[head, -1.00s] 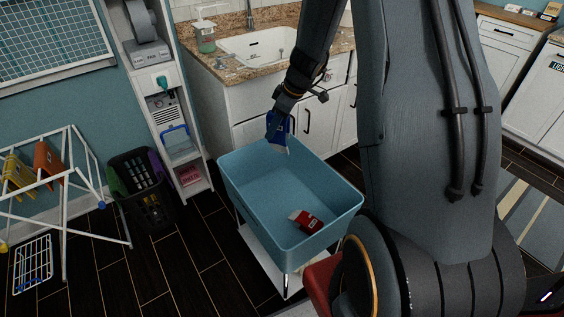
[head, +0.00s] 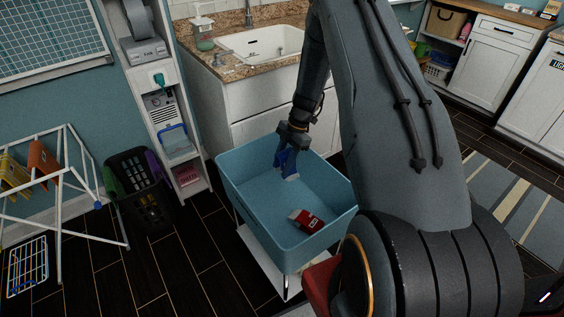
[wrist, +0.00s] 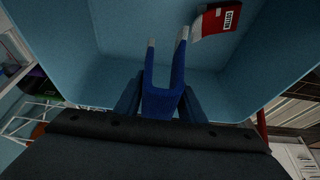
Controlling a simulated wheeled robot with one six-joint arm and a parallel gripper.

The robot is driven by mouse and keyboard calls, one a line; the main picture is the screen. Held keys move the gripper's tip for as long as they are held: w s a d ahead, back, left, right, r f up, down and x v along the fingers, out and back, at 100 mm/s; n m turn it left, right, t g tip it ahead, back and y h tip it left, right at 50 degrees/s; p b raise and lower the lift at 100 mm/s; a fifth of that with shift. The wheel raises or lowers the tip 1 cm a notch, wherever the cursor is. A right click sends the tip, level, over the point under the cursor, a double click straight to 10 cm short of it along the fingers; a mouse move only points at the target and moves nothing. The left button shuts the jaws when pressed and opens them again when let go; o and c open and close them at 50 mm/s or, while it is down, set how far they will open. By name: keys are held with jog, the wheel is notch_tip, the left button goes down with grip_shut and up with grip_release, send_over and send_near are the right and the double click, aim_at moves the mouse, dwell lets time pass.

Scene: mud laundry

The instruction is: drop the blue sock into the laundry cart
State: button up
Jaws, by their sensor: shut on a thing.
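The blue sock (head: 287,163) hangs from my gripper (head: 288,148), inside the upper part of the laundry cart near its far wall. The cart is a light blue open tub (head: 250,200) on a white base. My gripper points down and is shut on the sock. In the wrist view the sock (wrist: 163,100) sits between the two fingers (wrist: 160,103), with two grey-white ends reaching toward the cart floor. The cart's walls (wrist: 60,50) surround it there. I cannot tell whether the sock touches the floor.
A red and white packet (head: 305,221) lies in the cart; it also shows in the wrist view (wrist: 216,21). A dark basket (head: 145,190) and a white drying rack (head: 62,205) stand to the left. The sink counter (head: 235,70) is behind the cart.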

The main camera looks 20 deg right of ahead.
notch_tip(320, 180, down, 4)
jog(key=shift+r+b, duration=0.15)
jog(key=shift+b, duration=0.45)
jog(key=o, duration=1.1)
jog(key=shift+r, duration=0.15)
jog(key=b+v, duration=0.1)
jog(key=v, duration=0.6)
jog(key=shift+d+r+b, duration=0.15)
jog(key=shift+r+b, duration=0.1)
jog(key=shift+b, duration=0.15)
